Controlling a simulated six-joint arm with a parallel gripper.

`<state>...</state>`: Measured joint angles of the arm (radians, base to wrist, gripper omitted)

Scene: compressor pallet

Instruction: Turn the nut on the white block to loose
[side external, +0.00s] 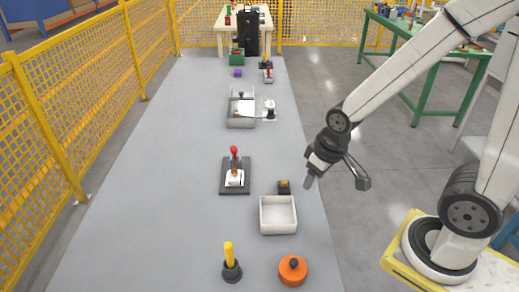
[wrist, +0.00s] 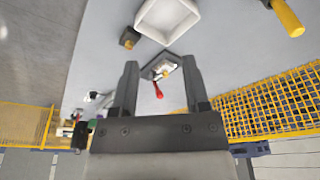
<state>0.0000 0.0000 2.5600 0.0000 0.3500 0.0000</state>
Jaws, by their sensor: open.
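My gripper (side external: 336,181) is open and empty, held up near the right edge of the grey table. Its two fingers also show in the wrist view (wrist: 160,68), wide apart. A small white block (side external: 235,181) sits on a dark plate with a red-handled lever standing over it, left of my gripper. The plate and lever show between the fingertips in the wrist view, some way off. Another small white piece (side external: 269,106) stands farther back, beside a grey bracket. I cannot make out a nut on either, nor tell whether one is tight or loose.
A white tray (side external: 278,228) and a dark block with a yellow top (side external: 284,187) are near my gripper. An orange round part (side external: 292,270) and a yellow-handled tool (side external: 230,258) stand in front. Yellow mesh fence (side external: 95,100) lines the left. The table's left side is clear.

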